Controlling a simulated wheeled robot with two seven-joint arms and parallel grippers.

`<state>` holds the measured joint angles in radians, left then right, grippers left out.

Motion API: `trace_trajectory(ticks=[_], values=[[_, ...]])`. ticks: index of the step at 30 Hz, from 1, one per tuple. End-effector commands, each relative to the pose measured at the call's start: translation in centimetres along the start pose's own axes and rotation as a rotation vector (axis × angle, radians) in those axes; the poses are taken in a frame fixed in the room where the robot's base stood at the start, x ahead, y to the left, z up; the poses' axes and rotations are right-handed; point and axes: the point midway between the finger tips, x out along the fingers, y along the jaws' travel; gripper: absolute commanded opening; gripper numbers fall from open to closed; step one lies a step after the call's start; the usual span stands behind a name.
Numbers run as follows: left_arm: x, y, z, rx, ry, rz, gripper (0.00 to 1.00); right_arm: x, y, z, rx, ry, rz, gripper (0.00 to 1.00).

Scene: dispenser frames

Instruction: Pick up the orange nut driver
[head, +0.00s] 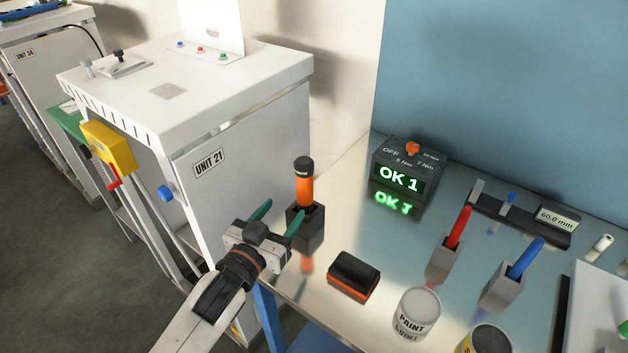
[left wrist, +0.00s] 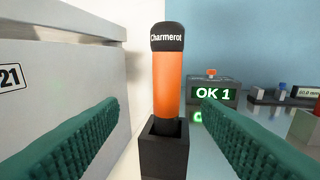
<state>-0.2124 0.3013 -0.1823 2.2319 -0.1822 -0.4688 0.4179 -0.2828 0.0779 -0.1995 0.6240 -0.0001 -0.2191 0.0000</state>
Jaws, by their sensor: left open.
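The orange nut driver (head: 304,188) has a black cap and stands upright in a dark square holder (head: 305,232) at the left end of the shiny table. In the left wrist view the driver (left wrist: 168,85) is near the middle, its lower end hidden inside the holder (left wrist: 165,155). My left gripper (head: 277,217) is open, with green ridged fingers. Its fingers point toward the driver, one on each side of it in the wrist view, and neither appears to touch it. My right gripper is not in view.
The white UNIT 21 cabinet (head: 240,150) stands close on the left. Behind is a display box (head: 405,172) reading OK 1. A black and orange block (head: 353,277), a paint can (head: 416,312), and red (head: 459,228) and blue (head: 525,258) tools in grey holders are to the right.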

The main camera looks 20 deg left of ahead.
Motion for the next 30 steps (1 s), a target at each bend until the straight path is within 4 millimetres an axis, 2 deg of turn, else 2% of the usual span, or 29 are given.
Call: trace_trajectory(ticks=[6, 12, 17, 22, 27, 30], values=[[3.7, -0.1, 0.4, 0.001, -0.003, 0.000, 0.58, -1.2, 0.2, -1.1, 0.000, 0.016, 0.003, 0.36], [6.1, -0.1, 0.1, -0.001, 0.000, -0.001, 0.58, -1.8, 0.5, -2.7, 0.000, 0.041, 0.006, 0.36], [7.1, -0.3, 0.1, 0.000, 0.000, 0.000, 0.58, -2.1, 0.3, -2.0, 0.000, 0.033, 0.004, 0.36], [9.5, -0.9, 0.1, -0.001, 0.000, -0.001, 0.58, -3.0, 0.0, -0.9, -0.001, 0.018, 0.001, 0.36], [11.3, -0.9, -0.1, 0.000, -0.001, -0.001, 0.58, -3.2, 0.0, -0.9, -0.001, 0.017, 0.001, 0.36], [11.7, -0.9, -0.3, 0.000, 0.000, -0.001, 0.58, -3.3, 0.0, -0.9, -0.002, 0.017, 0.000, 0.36]])
